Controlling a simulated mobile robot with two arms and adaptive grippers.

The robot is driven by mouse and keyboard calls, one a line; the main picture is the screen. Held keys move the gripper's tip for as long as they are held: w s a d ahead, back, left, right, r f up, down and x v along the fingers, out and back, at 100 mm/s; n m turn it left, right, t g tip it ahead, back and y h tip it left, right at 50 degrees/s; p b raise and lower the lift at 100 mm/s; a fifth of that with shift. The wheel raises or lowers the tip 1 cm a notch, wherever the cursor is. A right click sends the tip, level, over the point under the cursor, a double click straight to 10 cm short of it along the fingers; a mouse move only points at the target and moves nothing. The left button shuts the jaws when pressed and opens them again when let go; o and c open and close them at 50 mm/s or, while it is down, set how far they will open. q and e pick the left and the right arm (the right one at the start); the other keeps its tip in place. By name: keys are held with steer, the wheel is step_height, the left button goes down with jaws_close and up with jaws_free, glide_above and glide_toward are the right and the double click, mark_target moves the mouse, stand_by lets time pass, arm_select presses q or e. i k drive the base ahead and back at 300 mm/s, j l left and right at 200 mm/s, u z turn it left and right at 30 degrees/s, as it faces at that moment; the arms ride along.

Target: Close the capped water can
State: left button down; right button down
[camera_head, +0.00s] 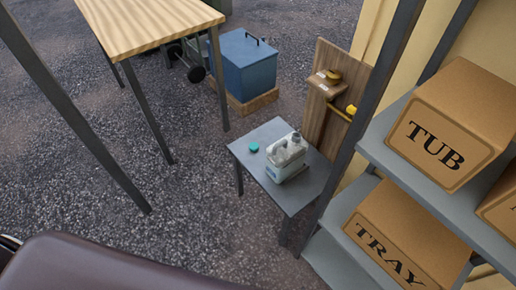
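A pale, translucent water can (287,158) with a moulded handle stands upright on a small grey table (259,173). Its neck (296,137) is at the top right of the can; it is too small to make out the opening clearly. A round teal cap (254,147) lies on the table to the left of the can, apart from it. Neither of my grippers is in view.
A wooden board (321,118) with a brass fitting and yellow handle stands behind the table. Grey shelving (375,142) with TUB (450,125) and TRAY (400,235) boxes is right. A wood-topped table (148,22) and blue box (244,68) are behind. Gravel left is open.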

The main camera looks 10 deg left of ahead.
mark_target(286, 156)
steer(key=j+z, duration=0.15)
steer(key=z, duration=0.2)
steer(key=i+j+z, duration=0.1)
steer(key=z, duration=0.3)
steer(key=j+z, duration=0.3)
steer(key=j, duration=0.85)
steer(key=j+z, duration=0.25)
steer(key=j, duration=0.9)
